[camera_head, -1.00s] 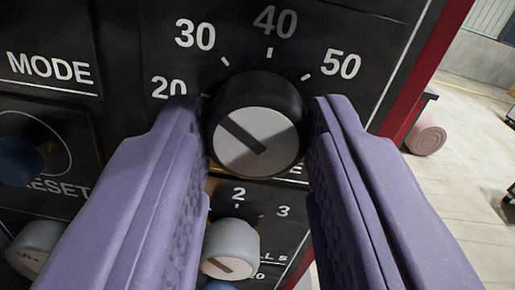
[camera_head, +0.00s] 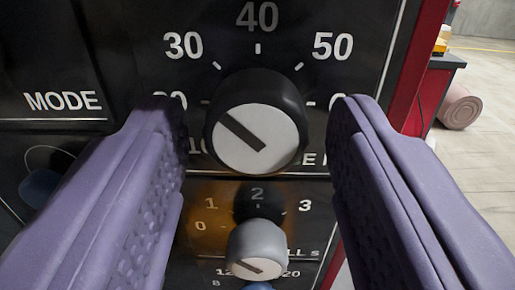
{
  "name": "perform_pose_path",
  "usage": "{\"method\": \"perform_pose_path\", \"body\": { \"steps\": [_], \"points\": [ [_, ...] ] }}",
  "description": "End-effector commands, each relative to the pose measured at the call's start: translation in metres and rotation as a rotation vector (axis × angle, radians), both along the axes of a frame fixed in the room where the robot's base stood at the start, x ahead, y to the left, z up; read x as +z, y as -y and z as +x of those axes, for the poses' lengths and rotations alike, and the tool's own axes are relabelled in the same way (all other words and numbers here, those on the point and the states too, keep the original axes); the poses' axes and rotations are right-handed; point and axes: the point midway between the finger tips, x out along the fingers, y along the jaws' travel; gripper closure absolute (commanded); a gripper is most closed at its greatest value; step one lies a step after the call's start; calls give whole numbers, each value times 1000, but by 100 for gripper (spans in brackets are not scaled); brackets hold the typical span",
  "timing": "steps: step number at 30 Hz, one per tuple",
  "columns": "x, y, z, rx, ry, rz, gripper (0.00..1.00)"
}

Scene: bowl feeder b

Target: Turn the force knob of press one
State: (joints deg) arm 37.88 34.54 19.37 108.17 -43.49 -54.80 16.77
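The force knob (camera_head: 256,122) is a black round knob with a white face and a dark pointer line. Its line slants from upper left to lower right. It sits on a black panel (camera_head: 130,22) under a scale marked 30, 40 and 50, with other marks partly hidden by my fingers. My gripper (camera_head: 257,115) is open, its two purple padded fingers on either side of the knob. A clear gap shows on both sides, so neither finger touches the knob.
Below the knob are a grey knob (camera_head: 257,250) and a smaller dark knob (camera_head: 258,202) with a scale around it. A blue button (camera_head: 40,187) is at the left, partly behind my finger. Open floor and a pinkish roll (camera_head: 460,106) lie at the right.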

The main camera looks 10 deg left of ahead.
Motion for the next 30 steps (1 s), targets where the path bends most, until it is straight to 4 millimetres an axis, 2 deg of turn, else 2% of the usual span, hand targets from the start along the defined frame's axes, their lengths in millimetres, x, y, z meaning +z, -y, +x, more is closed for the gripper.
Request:
{"method": "perform_pose_path", "body": {
  "steps": [11, 21, 25, 30],
  "points": [
    [0, 1, -4, -1, 0, -1, 39],
    [-1, 15, -61, -2, -1, 0, 39],
    [-2, 17, -73, 0, 0, -1, 39],
    [-3, 18, -76, 0, 0, -1, 39]
  ]
}}
